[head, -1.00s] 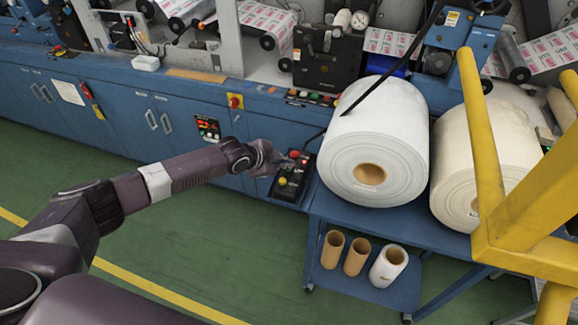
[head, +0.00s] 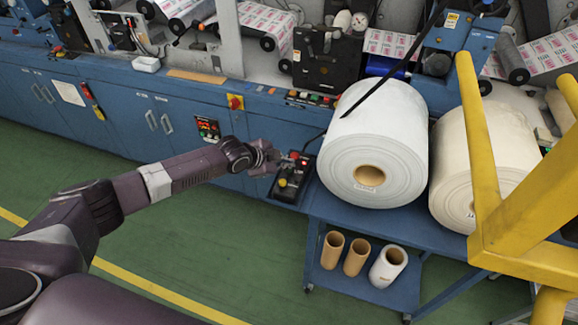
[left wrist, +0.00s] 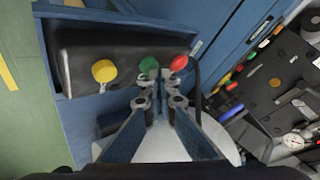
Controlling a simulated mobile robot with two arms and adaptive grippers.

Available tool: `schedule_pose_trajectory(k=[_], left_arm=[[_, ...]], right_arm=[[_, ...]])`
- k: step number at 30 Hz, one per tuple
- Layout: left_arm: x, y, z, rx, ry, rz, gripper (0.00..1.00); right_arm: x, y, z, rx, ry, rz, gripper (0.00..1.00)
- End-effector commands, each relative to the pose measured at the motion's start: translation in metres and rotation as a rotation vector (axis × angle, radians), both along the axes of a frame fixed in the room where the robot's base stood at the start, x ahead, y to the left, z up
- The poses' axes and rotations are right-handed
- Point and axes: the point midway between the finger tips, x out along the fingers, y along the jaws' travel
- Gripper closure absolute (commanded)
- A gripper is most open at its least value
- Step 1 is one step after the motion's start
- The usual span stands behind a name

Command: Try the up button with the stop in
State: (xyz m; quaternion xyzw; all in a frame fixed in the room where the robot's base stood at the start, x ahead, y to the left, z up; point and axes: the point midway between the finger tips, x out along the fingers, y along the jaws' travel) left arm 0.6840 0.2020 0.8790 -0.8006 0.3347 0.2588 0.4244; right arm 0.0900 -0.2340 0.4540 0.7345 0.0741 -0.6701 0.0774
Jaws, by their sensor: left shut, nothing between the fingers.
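A black control box (head: 289,190) sits on the blue ledge left of the white roll. In the left wrist view the box (left wrist: 78,58) carries a yellow button (left wrist: 104,71), a green button (left wrist: 149,65) and a red button (left wrist: 179,63). The yellow button also shows in the head view (head: 282,183). My left gripper (head: 282,160) is shut and empty, over the upper part of the box. In the left wrist view its fingertips (left wrist: 160,82) are close by the green and red buttons; I cannot tell whether they touch. My right gripper is not in view.
A large white roll (head: 388,125) stands just right of the box, and a cream roll (head: 500,150) beyond it. A yellow frame (head: 487,150) fills the right side. Cardboard cores (head: 356,255) stand on the lower shelf.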

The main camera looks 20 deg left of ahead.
Motion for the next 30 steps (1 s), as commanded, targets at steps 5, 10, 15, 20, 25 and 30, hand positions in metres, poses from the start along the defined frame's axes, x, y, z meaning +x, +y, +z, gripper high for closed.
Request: schedule_pose_trajectory(k=[5, 10, 15, 20, 25, 30], left_arm=[[0.0, 0.0, 0.012, 0.0, 0.0, 0.0, 1.0], [0.0, 0.0, 0.012, -0.001, 0.0, -0.001, 1.0], [0.0, 0.0, 0.012, -0.001, -0.002, -0.001, 1.0], [0.001, 0.0, 0.022, -0.001, -0.002, -0.001, 1.0], [0.0, -0.001, 0.04, -0.001, -0.002, -0.002, 1.0], [0.0, 0.0, 0.057, -0.001, -0.002, -0.001, 1.0]], right_arm=[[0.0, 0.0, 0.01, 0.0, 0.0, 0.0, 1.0], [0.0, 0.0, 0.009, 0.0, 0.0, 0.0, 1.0], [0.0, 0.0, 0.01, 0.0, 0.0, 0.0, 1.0], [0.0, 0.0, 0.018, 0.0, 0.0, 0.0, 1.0], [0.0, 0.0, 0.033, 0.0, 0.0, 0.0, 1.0], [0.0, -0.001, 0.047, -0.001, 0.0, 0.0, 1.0]])
